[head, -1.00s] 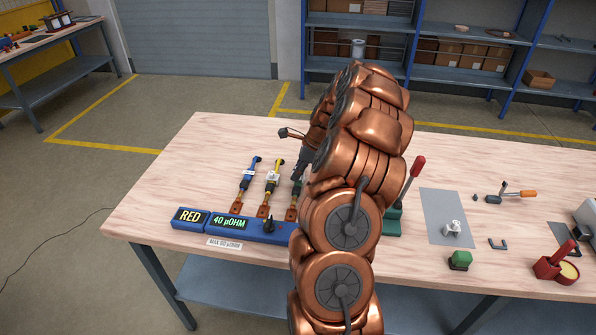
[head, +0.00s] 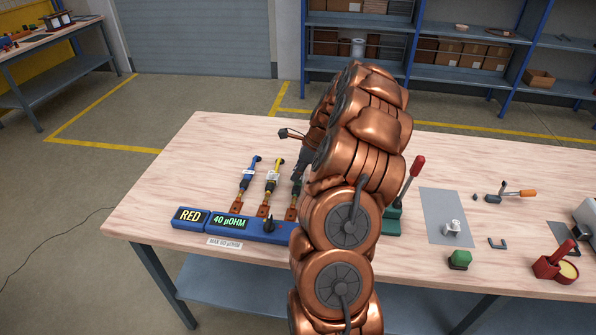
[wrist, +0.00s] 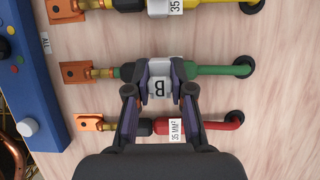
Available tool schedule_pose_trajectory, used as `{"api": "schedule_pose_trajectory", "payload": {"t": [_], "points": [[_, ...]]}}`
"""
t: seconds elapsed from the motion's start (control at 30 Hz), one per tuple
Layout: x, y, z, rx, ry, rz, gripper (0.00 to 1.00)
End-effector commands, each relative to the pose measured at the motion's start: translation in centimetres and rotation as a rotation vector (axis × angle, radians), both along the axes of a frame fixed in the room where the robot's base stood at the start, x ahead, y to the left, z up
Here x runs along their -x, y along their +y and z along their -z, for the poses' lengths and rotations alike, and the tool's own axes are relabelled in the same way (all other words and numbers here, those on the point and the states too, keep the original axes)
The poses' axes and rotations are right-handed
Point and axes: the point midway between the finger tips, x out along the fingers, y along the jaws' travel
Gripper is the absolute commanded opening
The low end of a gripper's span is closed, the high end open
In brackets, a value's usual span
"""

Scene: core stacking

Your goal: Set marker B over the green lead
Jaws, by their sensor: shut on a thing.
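Marker B (wrist: 159,89) is a light grey clip with a black letter B, seen in the wrist view between the two dark fingers of my gripper (wrist: 160,80). My gripper is shut on it. The marker lies across the green lead (wrist: 225,70), over the stretch next to its dark sleeve. I cannot tell from above whether it is seated on the lead or just above it. The green lead has a copper lug (wrist: 75,73) at its left end. In the head view my copper-coloured arm hides the marker and most of this lead.
A yellow lead (wrist: 215,5) and a red lead (wrist: 222,123) with a white label run on either side. A blue lead (head: 249,172) lies further left. The blue meter box (head: 250,231) reads 40 µOHM beside RED.

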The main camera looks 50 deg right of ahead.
Motion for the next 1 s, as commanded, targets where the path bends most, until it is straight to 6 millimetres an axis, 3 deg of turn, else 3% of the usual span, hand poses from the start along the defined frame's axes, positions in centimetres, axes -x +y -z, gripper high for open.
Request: {"api": "schedule_pose_trajectory", "payload": {"t": [0.57,0.6,0.87,1.0], "points": [[0.0,0.0,1.2,-0.001,0.001,0.001,0.04],[0.0,0.0,1.2,-0.001,0.001,0.001,0.25],[0.0,0.0,1.2,-0.001,0.001,0.0,0.51],[0.0,0.0,1.2,-0.001,0.001,0.0,0.51]]}}
